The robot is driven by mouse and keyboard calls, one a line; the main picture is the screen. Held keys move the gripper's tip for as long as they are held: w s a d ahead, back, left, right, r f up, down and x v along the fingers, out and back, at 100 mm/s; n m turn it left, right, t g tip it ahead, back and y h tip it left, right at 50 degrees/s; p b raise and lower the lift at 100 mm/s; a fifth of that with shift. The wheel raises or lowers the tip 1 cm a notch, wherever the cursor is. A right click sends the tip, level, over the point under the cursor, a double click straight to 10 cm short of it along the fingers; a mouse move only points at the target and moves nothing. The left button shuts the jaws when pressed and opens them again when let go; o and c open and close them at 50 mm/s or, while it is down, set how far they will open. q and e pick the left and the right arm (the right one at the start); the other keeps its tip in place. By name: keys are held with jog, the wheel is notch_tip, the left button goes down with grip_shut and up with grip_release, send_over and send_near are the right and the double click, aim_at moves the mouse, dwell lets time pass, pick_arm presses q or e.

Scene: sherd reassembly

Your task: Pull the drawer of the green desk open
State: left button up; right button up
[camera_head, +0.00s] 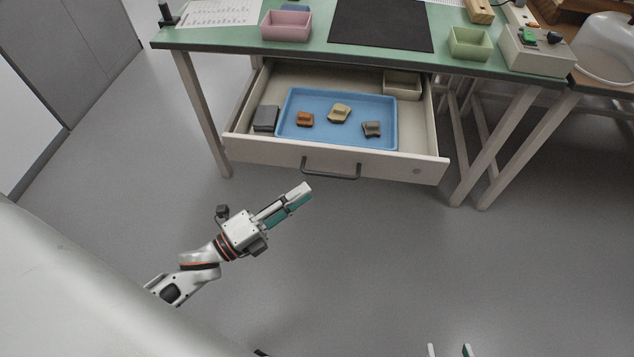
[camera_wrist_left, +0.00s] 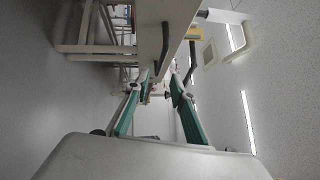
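The green desk (camera_head: 385,62) stands at the top of the head view. Its pale drawer (camera_head: 265,153) is pulled well out, with its inside showing. A dark bar handle (camera_head: 331,174) is on the drawer front; it also shows in the left wrist view (camera_wrist_left: 190,62). My left gripper (camera_head: 305,193) is below and left of the handle, apart from it. Its green-padded fingers (camera_wrist_left: 160,75) are parted with nothing held between them. My right gripper (camera_head: 450,350) shows only its two separated fingertips at the bottom edge; the rest is out of view.
A blue tray (camera_head: 340,97) with several sherds, a dark grey block (camera_head: 266,118) and a small pale box (camera_head: 402,84) lie in the drawer. Pink (camera_head: 286,26) and green (camera_head: 470,43) bins stand on the desk. The floor before the drawer is clear.

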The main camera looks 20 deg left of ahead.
pick_arm(q)
jog(key=shift+v, duration=1.45)
pick_arm(e)
jog(key=shift+r, duration=0.1)
pick_arm(q)
notch_tip(320, 180, up, 5)
jog(key=s+n+g+y+p, duration=0.1)
jog(key=s+n+y+p, duration=0.3)
jog(key=n+p, duration=0.6)
jog(key=s+d+f+n+g+y+p, duration=0.1)
jog(key=s+f+n+g+p, duration=0.1)
jog(key=s+n, duration=0.3)
jog(key=s+d+f+n+g+y+p, duration=0.2)
jog(key=s+f+n+g+p, duration=0.1)
jog(key=s+n, duration=0.3)
jog(key=shift+s+g, duration=0.4)
jog(key=shift+s, duration=0.25)
pick_arm(e)
jog(key=shift+g+h, duration=0.3)
jog(key=shift+h, duration=0.1)
jog(key=r, duration=0.1)
jog(key=s+d+r, duration=0.1)
jog(key=r, duration=0.3)
jog(key=shift+s+d+r, duration=0.1)
jog(key=shift+s+d, duration=0.25)
jog(key=shift+s, duration=0.05)
jog(key=shift+r, duration=0.1)
